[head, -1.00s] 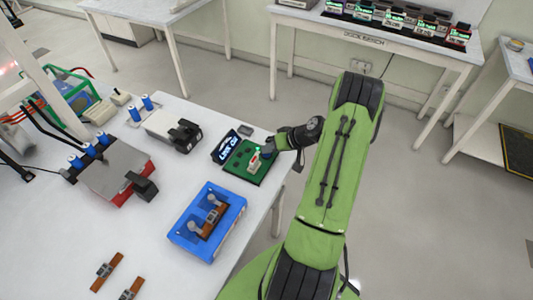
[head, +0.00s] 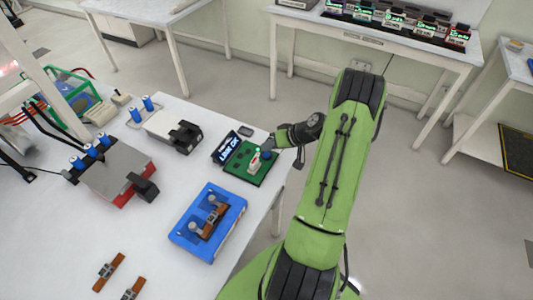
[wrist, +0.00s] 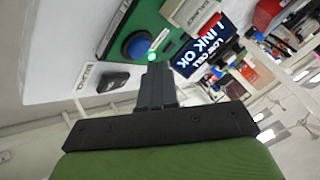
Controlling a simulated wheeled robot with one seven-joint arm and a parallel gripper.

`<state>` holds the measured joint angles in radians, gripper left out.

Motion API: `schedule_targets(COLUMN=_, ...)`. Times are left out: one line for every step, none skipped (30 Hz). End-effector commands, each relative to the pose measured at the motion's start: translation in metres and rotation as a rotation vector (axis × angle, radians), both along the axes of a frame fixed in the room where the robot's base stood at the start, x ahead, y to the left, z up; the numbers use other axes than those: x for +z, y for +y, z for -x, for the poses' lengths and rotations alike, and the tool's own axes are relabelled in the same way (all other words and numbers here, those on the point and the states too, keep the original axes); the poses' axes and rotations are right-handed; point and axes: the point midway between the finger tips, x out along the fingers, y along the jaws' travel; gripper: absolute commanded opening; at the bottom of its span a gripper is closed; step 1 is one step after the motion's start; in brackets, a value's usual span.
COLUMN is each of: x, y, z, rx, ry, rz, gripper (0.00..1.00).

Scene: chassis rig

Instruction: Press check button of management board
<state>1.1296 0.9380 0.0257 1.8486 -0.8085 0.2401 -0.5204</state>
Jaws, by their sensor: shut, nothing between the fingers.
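The management board is a green board (head: 240,170) near the table's right edge, with a dark display (head: 226,148) beside it. In the wrist view the display (wrist: 203,45) reads "LINK OK" and "LOW CELL". A round blue button (wrist: 135,46) sits on the board (wrist: 148,22), with a lit green lamp (wrist: 152,57) near it. The blue button also shows in the head view (head: 266,154). My gripper (wrist: 157,69) is shut and empty, its tips close to the lamp and button; I cannot tell if they touch the board. It also shows in the head view (head: 268,145).
A small dark box (head: 246,131) lies behind the board; it also shows in the wrist view (wrist: 113,82). A blue tray (head: 235,220) with a brown-and-grey part lies in front. A grey block (head: 115,172) and a white unit (head: 165,127) stand left.

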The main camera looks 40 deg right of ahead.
Motion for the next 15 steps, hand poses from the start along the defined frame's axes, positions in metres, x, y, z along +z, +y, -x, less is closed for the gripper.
schedule_targets(x=0.008, y=0.000, z=0.000, rx=0.001, ry=-0.001, rz=0.001, gripper=0.00)
schedule_targets(x=0.011, y=0.000, z=0.000, rx=0.000, ry=-0.002, rz=0.002, gripper=0.00)
schedule_targets(x=0.016, y=0.000, z=0.000, rx=0.000, ry=-0.002, rz=0.002, gripper=0.00)
schedule_targets(x=0.019, y=0.000, z=0.000, rx=0.000, ry=-0.002, rz=0.002, gripper=0.00)
schedule_targets(x=0.022, y=0.000, z=0.000, rx=0.001, ry=-0.001, rz=0.001, gripper=0.00)
schedule_targets(x=0.026, y=0.000, z=0.000, rx=0.000, ry=-0.001, rz=0.001, gripper=0.00)
schedule_targets(x=0.029, y=0.000, z=0.000, rx=0.000, ry=-0.001, rz=0.001, gripper=0.00)
schedule_targets(x=0.032, y=0.000, z=0.000, rx=0.000, ry=-0.001, rz=0.001, gripper=0.00)
schedule_targets(x=0.036, y=0.000, z=0.000, rx=0.000, ry=-0.001, rz=0.001, gripper=0.00)
schedule_targets(x=0.039, y=0.000, z=0.000, rx=0.000, ry=-0.001, rz=0.001, gripper=0.00)
schedule_targets(x=0.042, y=0.000, z=0.000, rx=0.000, ry=-0.001, rz=0.001, gripper=0.00)
schedule_targets(x=0.046, y=0.000, z=0.000, rx=0.000, ry=-0.001, rz=0.001, gripper=0.00)
schedule_targets(x=0.048, y=0.000, z=0.000, rx=0.000, ry=-0.001, rz=0.001, gripper=0.00)
schedule_targets(x=0.049, y=0.000, z=0.000, rx=0.000, ry=-0.001, rz=0.001, gripper=0.00)
schedule_targets(x=0.049, y=0.000, z=0.000, rx=0.000, ry=-0.001, rz=0.001, gripper=0.00)
